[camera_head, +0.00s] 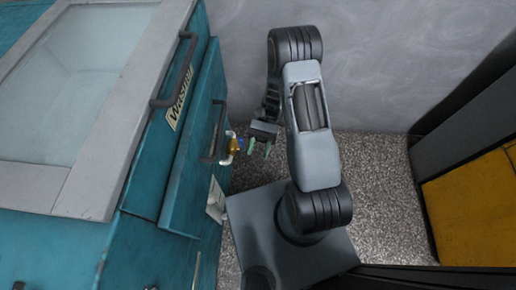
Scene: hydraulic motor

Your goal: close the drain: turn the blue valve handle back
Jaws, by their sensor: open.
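The blue valve handle (240,142) is a small blue piece at the outer end of a brass valve (234,146). The valve sits on a pale bent pipe (226,160) on the side of the teal machine. My gripper (259,147) is open, just to the right of the handle, with its greenish fingers pointing down and left. The fingers look close to the handle; I cannot tell whether they touch it. The handle is small here, and its exact angle is hard to tell.
The teal machine (150,225) fills the left side, with dark bar handles (183,75) sticking out near the valve. A grey wall (400,60) stands behind. A black and yellow cabinet (470,205) is at the right. Speckled floor (385,190) lies open between.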

